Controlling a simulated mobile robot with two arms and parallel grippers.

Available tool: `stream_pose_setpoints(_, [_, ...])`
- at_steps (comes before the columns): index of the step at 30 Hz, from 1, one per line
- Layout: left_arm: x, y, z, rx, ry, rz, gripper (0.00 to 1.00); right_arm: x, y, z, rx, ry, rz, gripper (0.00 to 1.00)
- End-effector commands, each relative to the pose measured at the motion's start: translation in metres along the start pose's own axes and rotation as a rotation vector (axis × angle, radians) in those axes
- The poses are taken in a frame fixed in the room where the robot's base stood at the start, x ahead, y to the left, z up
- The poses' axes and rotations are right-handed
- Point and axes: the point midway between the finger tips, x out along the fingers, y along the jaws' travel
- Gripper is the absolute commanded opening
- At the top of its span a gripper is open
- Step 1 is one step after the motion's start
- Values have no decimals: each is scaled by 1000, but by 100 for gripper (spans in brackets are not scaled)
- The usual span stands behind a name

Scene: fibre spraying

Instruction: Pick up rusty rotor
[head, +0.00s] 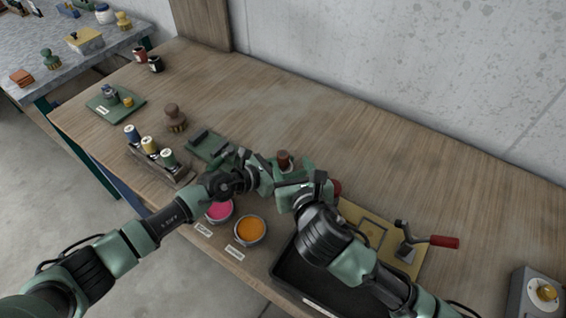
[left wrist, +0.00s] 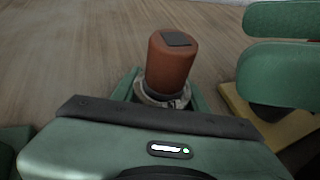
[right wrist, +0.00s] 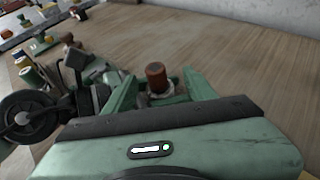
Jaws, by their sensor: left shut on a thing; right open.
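The rusty rotor, a red-brown cylinder (head: 284,158) with a dark top patch and a pale metal collar at its base, stands upright mid-table. It also shows in the left wrist view (left wrist: 171,62) and the right wrist view (right wrist: 156,78). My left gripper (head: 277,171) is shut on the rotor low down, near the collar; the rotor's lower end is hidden. My right gripper (head: 302,180) is open, close on the right side, and its fingers (right wrist: 158,95) appear on either side of the rotor in the right wrist view. I cannot tell whether they touch it.
A green cradle (head: 208,146) and a rack of thread spools (head: 150,146) lie to the left. Pink (head: 219,210) and orange (head: 250,229) bowls sit near the front edge. A black tray (head: 290,285) and a red-handled crank (head: 443,241) are at right.

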Motion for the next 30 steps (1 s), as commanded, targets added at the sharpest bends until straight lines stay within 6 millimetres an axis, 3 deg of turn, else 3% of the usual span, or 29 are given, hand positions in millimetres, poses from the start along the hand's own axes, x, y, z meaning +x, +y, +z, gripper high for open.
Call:
stream_pose_setpoints(18, [0, 1, 1, 0, -1, 1, 0, 69, 8, -3, 3, 1, -1, 55])
stream_pose_setpoints(26, [0, 1, 1, 0, -1, 2, 0, 72, 8, -3, 3, 1, 0, 55])
stream_pose_setpoints(30, [0, 1, 1, 0, -1, 1, 0, 71, 8, -3, 3, 1, 0, 19])
